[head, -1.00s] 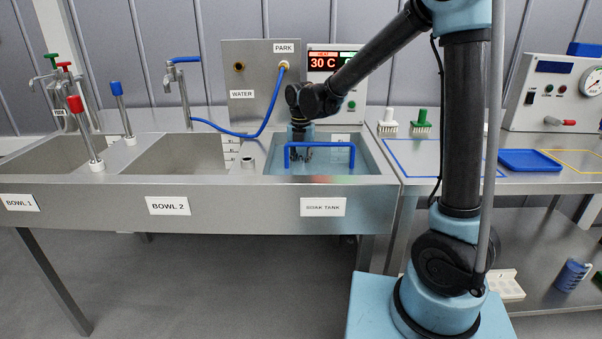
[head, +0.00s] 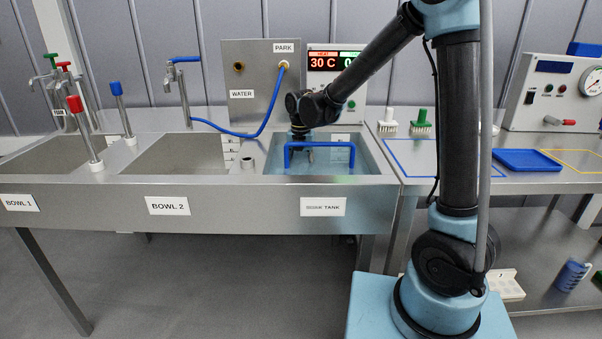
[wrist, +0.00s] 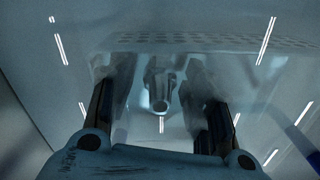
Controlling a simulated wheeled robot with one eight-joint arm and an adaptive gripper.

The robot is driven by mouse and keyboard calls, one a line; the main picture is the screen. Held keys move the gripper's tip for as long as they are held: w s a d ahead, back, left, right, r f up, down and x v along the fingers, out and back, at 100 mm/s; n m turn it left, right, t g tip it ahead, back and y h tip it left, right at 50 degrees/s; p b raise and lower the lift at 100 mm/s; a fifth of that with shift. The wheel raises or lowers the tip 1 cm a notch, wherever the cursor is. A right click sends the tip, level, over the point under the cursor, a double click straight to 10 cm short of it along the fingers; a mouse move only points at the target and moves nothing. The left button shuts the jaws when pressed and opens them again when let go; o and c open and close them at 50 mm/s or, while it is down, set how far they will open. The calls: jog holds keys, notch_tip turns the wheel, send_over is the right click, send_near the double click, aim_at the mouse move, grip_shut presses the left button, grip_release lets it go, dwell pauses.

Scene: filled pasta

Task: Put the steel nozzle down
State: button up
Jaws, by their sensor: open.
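The steel nozzle (wrist: 160,104) shows in the wrist view as a small grey piece with a round open end, lying between and apart from my two fingers. My gripper (wrist: 158,82) is open, with a finger on each side of the nozzle. In the head view my gripper (head: 304,152) reaches down into the soak tank (head: 372,160), behind the blue bar handle. The nozzle cannot be made out clearly there. The fingertips look blurred in the wrist view, as if seen through water.
A blue bar handle (head: 320,146) stands at the tank's front. Bowl 2 (head: 175,155) lies left of the tank. A blue hose (head: 240,134) hangs from the panel behind. A blue tray (head: 528,160) and two brushes stand on the right bench. A perforated strip (wrist: 220,42) crosses the wrist view.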

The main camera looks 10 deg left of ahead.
jog(key=shift+r, duration=0.15)
notch_tip(320, 180, up, 12)
dwell(0.5)
